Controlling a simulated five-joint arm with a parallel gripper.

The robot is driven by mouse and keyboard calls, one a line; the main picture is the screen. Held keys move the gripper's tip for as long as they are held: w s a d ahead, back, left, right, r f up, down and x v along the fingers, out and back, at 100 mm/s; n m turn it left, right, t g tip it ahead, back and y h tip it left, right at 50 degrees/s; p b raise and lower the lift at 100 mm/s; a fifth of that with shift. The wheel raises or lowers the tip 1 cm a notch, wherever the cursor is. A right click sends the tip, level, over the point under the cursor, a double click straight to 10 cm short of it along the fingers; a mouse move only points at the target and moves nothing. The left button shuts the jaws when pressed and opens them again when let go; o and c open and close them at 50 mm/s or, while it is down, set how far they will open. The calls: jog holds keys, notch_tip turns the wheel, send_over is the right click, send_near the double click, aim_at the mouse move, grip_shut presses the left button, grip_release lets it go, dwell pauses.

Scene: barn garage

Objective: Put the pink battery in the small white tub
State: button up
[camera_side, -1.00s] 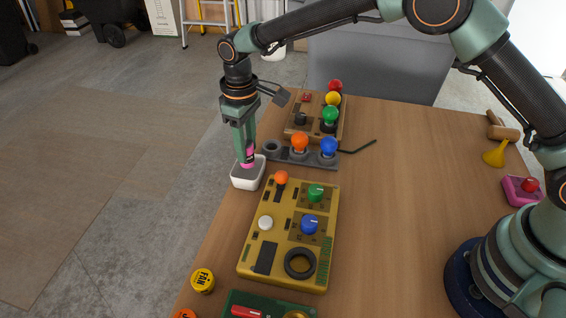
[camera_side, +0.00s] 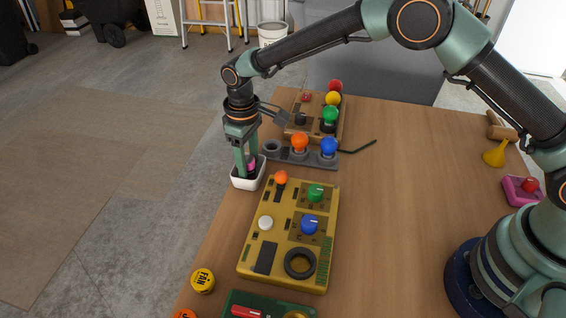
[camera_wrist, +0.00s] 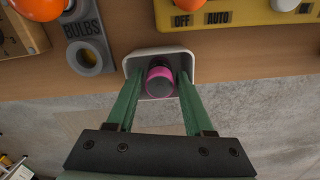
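The small white tub (camera_side: 247,185) stands near the table's left edge, beside the yellow panel. The pink battery (camera_side: 251,163) stands inside the tub. In the wrist view the battery (camera_wrist: 160,84), with a pink band and dark end, is within the tub's white walls (camera_wrist: 136,58). My gripper (camera_side: 246,173) points down into the tub. Its green fingers are spread on either side of the battery, with gaps showing in the wrist view (camera_wrist: 160,78). The battery's lower end is hidden.
A yellow panel (camera_side: 265,223) with knobs lies in front of the tub. A grey bulb holder (camera_side: 291,156) with orange and blue bulbs is just behind and right. The table edge and floor are close on the left. The table's middle right is clear.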

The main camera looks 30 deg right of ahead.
aim_at(248, 159)
notch_tip(248, 159, up, 12)
jog(key=s+d+r+m+t, duration=0.2)
jog(key=d+r, duration=0.6)
jog(key=s+d+r+m+t, duration=0.2)
jog(key=s+d+m+t, duration=0.1)
jog(key=s+d, duration=1.3)
jog(key=shift+s+m+t, duration=0.3)
jog(key=shift+s+m, duration=0.45)
jog(key=shift+m, duration=0.15)
